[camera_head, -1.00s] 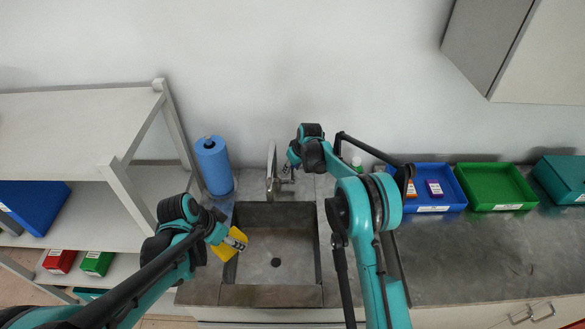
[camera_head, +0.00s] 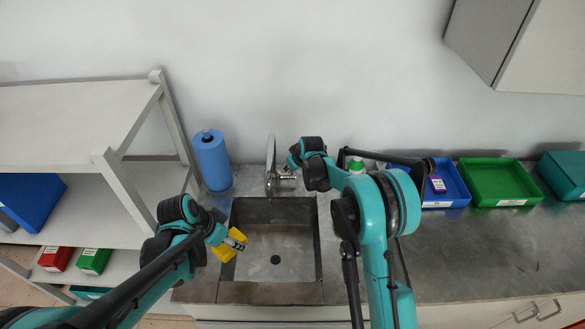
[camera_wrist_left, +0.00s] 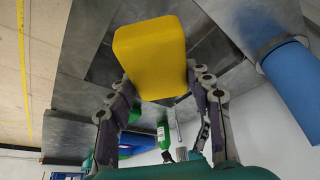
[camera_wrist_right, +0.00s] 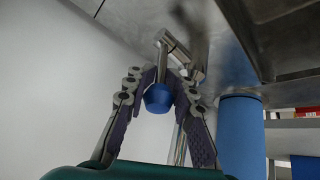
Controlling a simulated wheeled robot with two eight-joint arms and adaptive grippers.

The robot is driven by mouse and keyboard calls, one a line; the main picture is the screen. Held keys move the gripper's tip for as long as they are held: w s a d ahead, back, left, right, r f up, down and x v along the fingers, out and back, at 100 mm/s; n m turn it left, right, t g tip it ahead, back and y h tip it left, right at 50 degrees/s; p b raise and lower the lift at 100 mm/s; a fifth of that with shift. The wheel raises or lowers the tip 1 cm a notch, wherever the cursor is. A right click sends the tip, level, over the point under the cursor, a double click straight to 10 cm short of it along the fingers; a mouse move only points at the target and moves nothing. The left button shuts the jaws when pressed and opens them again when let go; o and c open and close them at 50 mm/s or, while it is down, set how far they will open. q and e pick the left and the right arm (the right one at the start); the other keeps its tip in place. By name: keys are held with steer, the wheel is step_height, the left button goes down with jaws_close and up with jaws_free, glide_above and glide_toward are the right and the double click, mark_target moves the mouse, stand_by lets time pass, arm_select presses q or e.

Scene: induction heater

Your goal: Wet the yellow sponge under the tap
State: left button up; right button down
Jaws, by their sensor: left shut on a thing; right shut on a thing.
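The yellow sponge (camera_head: 228,246) is in my left gripper (camera_head: 228,241) at the left edge of the sink (camera_head: 290,292). In the left wrist view the sponge (camera_wrist_left: 152,55) sits between the fingertips, and that gripper is shut on it. The metal tap (camera_head: 270,168) rises at the back of the sink, to the right of and behind the sponge. My right gripper (camera_head: 289,176) is at the tap's right side. In the right wrist view its fingers are shut on a blue knob (camera_wrist_right: 158,97) beside the tap's metal body (camera_wrist_right: 180,52). No water is visible.
A blue roll (camera_head: 211,160) stands left of the tap. A shelf rack (camera_head: 110,165) is on the left. Blue (camera_head: 456,184) and green (camera_head: 500,183) bins stand on the counter at right, beyond my right arm. The sink basin is empty.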

steer(key=shift+s, duration=0.1)
steer(key=c, duration=1.3)
jaws_free()
steer(key=shift+o, duration=0.2)
steer(key=v, duration=1.2)
steer(key=shift+f, duration=0.1)
